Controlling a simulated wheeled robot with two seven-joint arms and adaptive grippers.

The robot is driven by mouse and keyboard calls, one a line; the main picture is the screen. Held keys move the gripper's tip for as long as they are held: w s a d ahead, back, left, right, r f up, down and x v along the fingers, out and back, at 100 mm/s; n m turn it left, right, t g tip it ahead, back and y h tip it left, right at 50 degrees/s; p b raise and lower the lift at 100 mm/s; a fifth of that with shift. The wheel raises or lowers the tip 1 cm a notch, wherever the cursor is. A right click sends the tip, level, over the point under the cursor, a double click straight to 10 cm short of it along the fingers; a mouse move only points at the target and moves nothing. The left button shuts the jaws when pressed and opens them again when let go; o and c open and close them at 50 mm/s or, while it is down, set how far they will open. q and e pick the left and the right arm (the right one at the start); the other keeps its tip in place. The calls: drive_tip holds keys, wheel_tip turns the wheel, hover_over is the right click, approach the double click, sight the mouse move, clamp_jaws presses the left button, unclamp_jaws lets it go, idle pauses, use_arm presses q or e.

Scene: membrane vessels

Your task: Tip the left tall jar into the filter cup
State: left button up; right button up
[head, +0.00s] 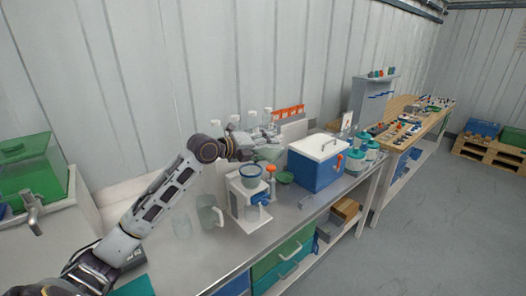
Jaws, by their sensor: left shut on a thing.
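My left arm reaches in from the left, and its gripper (250,143) is above and behind the filter cup. It is shut on a pale green, see-through tall jar (269,153), held tilted near the cup's upper right; the gripper partly hides it. The filter cup (250,176), a bluish cup with a darker rim, sits on a white stand (246,205) on the steel bench. I cannot tell whether anything flows from the jar. My right gripper is out of view.
A clear vessel (182,226) and a greenish handled jug (207,213) stand left of the stand. A green bowl (285,177) and a blue cooler box (316,168) stand to its right. Teal-lidded containers (355,160) are beyond.

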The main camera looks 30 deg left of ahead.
use_arm(q)
drive_tip(key=shift+f, duration=0.1)
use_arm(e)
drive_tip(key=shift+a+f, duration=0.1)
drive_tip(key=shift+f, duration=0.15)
use_arm(q)
drive_tip(key=shift+f+n+b, duration=0.1)
drive_tip(key=shift+n+b, duration=0.2)
drive_tip(key=shift+b, duration=0.1)
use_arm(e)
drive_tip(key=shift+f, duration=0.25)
use_arm(q)
drive_tip(key=shift+f+n+h+b, duration=0.25)
drive_tip(key=shift+n+h+b, duration=0.2)
drive_tip(key=shift+b, duration=0.3)
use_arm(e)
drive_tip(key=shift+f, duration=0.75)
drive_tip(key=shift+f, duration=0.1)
use_arm(q)
drive_tip(key=shift+a+f+n+t+b, duration=0.15)
drive_tip(key=shift+a+n+t+b, duration=0.2)
drive_tip(key=shift+b, duration=0.25)
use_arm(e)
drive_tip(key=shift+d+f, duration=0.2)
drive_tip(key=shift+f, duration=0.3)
